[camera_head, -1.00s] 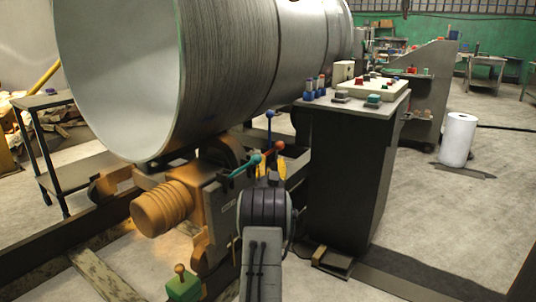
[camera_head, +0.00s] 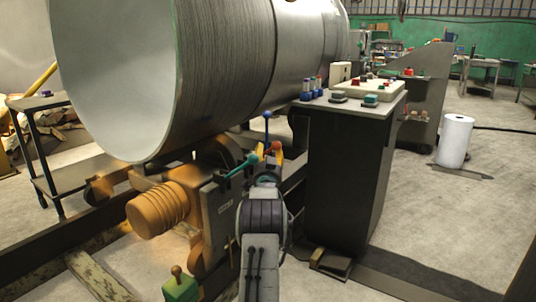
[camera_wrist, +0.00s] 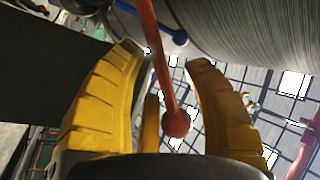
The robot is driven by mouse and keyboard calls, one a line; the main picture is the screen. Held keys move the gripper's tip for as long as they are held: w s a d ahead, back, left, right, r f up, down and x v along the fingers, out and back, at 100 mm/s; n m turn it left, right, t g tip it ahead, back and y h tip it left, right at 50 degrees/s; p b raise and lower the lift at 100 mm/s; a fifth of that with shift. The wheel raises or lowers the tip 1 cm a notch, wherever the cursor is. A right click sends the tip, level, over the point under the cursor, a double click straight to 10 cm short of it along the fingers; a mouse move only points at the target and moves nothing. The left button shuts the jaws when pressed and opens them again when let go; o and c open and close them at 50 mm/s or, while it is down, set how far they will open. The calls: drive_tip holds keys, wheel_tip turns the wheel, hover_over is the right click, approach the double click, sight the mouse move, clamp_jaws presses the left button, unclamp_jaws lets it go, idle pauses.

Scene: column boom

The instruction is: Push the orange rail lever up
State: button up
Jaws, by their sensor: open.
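The orange rail lever shows in the wrist view as a red-orange rod with a round ball end (camera_wrist: 177,122). It lies between the two yellow fingers of my gripper (camera_wrist: 165,55). The fingers are spread open, with visible space on both sides of the rod, and are not closed on it. In the head view the orange knob (camera_head: 277,146) shows just beyond my wrist, close to my yellow fingertips. My arm hides most of the lever and gripper there.
A teal lever (camera_head: 240,166) stands just left of my gripper, and a blue lever (camera_head: 267,130) just behind it. The large grey cylinder (camera_head: 225,70) hangs above. A dark control cabinet (camera_head: 345,180) stands close on the right.

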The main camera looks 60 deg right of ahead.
clamp_jaws()
idle(0.5)
